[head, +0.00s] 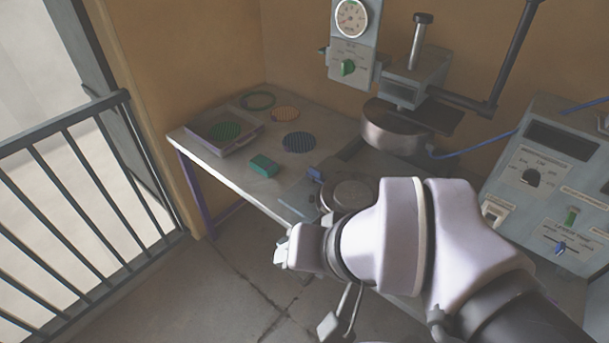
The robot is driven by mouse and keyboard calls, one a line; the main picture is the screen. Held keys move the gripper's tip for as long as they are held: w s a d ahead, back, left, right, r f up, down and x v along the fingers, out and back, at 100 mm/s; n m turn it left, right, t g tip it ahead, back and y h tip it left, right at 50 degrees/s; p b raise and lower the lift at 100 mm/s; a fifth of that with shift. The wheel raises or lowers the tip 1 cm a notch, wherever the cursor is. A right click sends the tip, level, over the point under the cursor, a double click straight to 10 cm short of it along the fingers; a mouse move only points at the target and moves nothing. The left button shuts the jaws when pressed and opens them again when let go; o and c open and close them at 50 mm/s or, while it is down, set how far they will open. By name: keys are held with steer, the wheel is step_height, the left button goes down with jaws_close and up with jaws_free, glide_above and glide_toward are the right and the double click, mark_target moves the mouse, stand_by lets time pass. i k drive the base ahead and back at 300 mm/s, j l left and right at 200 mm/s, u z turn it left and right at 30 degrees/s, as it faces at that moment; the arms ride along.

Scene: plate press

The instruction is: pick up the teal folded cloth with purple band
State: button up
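The teal folded cloth (264,166) is a small green-teal block lying flat near the front edge of the grey table, left of the press. Its purple band is too small to make out. My gripper (283,250) is at the left end of my pale arm, in front of the table and lower in the picture than the cloth. It is apart from the cloth, with clear space between them. My wrist hides most of the gripper, so its fingers and opening cannot be made out.
A shallow tray (199,143) with a green ribbed disc (226,131) stands left of the cloth. A dark disc (299,142), an orange disc (285,114) and a green ring (258,100) lie behind. The press head (393,128) overhangs the right; a railing (75,112) stands left.

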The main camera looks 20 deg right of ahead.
mark_target(266, 166)
steer(key=i+j+z, duration=0.1)
steer(key=j, duration=0.2)
steer(key=i+j+z, duration=0.1)
steer(key=j, duration=0.25)
steer(key=i+j+z, duration=0.3)
steer(key=i+j, duration=0.3)
steer(key=i, duration=0.15)
steer(key=i+j+z, duration=0.35)
steer(key=i+j, duration=0.3)
steer(key=j, duration=0.1)
